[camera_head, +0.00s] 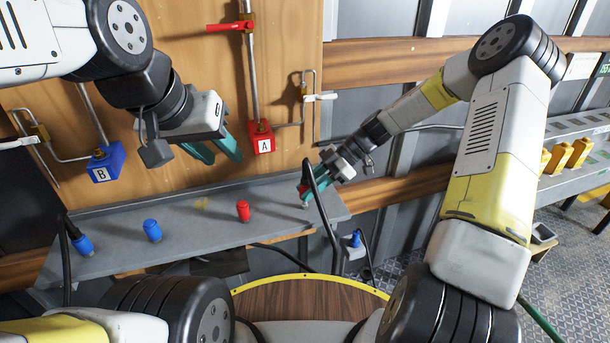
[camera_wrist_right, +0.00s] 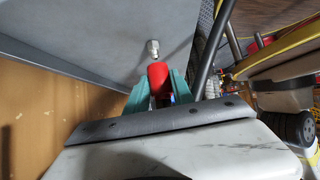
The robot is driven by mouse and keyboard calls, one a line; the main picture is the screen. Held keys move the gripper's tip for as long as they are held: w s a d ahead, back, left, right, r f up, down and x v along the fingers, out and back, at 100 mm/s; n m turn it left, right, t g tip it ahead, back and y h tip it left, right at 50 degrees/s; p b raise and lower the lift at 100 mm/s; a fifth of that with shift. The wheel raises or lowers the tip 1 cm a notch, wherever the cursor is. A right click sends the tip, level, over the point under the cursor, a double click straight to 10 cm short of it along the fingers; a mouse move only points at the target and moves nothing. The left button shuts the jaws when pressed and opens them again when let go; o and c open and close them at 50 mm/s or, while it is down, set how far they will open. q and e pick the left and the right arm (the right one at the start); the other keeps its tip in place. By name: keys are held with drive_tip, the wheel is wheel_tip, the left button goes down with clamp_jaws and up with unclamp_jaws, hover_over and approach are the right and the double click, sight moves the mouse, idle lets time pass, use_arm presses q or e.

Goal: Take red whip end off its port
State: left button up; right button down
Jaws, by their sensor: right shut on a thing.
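My right gripper (camera_head: 308,187) is at the right end of the grey shelf (camera_head: 190,225). In the right wrist view its teal fingers (camera_wrist_right: 160,92) are shut on the red whip end (camera_wrist_right: 158,75). A silver metal fitting (camera_wrist_right: 153,48) shows just beyond the red end; I cannot tell whether they are joined. In the head view the fingers largely hide the red end, and a black hose (camera_head: 318,205) loops down beside it. My left gripper (camera_head: 214,150) is open and empty, above the shelf, in front of the wooden panel.
A red piece (camera_head: 243,211) and a blue piece (camera_head: 152,230) stand on the shelf. A blue hose end (camera_head: 83,245) is at its left. Red box A (camera_head: 261,138) and blue box B (camera_head: 105,163) are on the panel. Another blue end (camera_head: 355,240) is below right.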

sight(308, 183)
drive_tip(key=shift+r, duration=2.1)
